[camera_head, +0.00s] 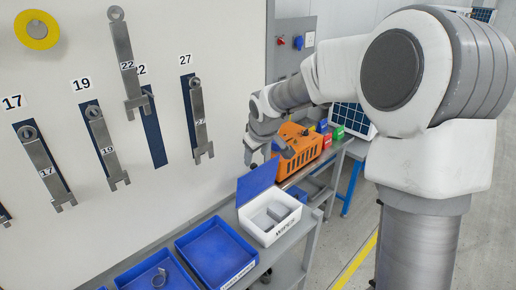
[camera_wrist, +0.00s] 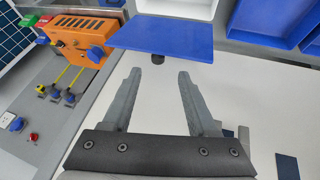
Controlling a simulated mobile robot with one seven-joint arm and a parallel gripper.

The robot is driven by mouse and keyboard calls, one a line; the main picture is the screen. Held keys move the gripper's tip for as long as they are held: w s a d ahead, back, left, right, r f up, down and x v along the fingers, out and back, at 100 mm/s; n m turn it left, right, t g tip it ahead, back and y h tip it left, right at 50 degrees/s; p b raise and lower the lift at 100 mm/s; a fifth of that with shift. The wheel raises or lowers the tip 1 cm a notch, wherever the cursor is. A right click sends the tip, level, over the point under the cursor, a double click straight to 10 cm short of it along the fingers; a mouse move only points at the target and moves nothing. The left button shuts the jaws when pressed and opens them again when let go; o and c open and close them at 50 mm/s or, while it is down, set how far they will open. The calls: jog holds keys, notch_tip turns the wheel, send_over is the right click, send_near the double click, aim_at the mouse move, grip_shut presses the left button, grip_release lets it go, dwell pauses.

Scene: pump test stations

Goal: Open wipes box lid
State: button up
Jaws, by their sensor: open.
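The wipes box (camera_head: 286,229) is white with dark lettering on its front and stands on the bench. Its blue lid (camera_head: 257,181) stands raised at the back edge, so the box is open and grey contents show inside. In the wrist view, the lid (camera_wrist: 165,37) lies just beyond my fingertips, with a dark knob at its edge, and part of the white box (camera_wrist: 180,7) shows at the top. My gripper (camera_head: 262,152) is above the lid, close to the wall panel. In the wrist view, its fingers (camera_wrist: 160,75) are apart with nothing between them.
An orange pump unit (camera_head: 300,147) stands behind the box, with small green and red containers near it. Blue trays (camera_head: 217,250) lie in front of the box. The white panel (camera_head: 90,190) at left carries numbered hanging tools (camera_head: 102,145).

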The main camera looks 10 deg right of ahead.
jog(key=shift+v, duration=2.05)
